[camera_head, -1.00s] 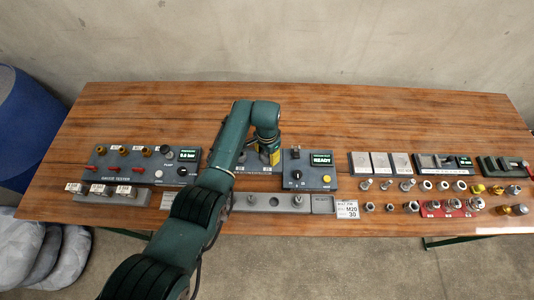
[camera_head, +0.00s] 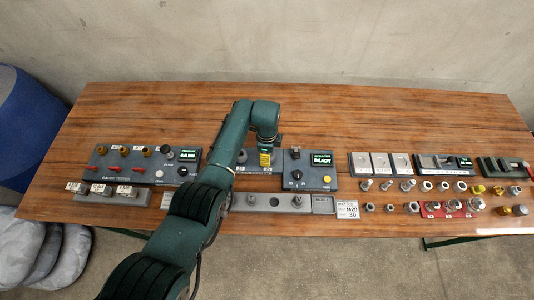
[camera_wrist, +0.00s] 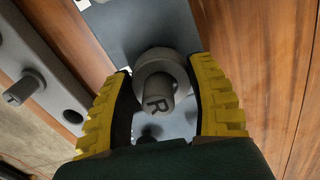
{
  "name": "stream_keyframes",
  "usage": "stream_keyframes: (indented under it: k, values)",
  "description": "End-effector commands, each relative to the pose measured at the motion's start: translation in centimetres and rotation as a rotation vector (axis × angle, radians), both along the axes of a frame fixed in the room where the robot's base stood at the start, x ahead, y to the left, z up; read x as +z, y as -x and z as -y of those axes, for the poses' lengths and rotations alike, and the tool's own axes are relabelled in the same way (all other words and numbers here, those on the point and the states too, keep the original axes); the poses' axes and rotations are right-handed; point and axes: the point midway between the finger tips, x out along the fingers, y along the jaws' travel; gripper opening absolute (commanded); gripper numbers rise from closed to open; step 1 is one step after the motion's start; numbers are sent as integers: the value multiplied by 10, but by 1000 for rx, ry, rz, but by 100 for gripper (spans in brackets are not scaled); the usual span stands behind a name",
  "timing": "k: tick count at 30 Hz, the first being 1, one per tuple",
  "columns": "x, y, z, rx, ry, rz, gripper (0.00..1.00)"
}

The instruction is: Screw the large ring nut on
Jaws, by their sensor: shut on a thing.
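A large grey ring nut (camera_wrist: 160,58) sits around a grey round stub marked R (camera_wrist: 156,96) in the wrist view. The stub stands on a grey-blue base plate (camera_wrist: 128,24). My gripper (camera_wrist: 165,68) has its yellow, black-lined fingers on either side of the ring and is shut on it. In the head view my gripper (camera_head: 265,158) is low over the plate left of the READY panel, and the ring is hidden there. I cannot tell how far the ring sits down on a thread.
The control box (camera_head: 310,170) with the READY screen stands close on the right. The gauge tester (camera_head: 145,163) is to the left. A grey rail with pegs (camera_head: 270,202) lies in front. Several nuts and fittings (camera_head: 427,186) cover the right side. The table's back is clear.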

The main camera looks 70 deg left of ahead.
Motion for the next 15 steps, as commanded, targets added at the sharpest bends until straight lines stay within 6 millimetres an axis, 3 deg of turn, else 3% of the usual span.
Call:
stream_keyframes:
  k: [3,11,15]
  values:
    - [0,-1,-1,-105,-2,1,34]
    - [1,-1,-1,-125,-2,1,34]
    - [0,-1,-1,-322,-1,1,34]
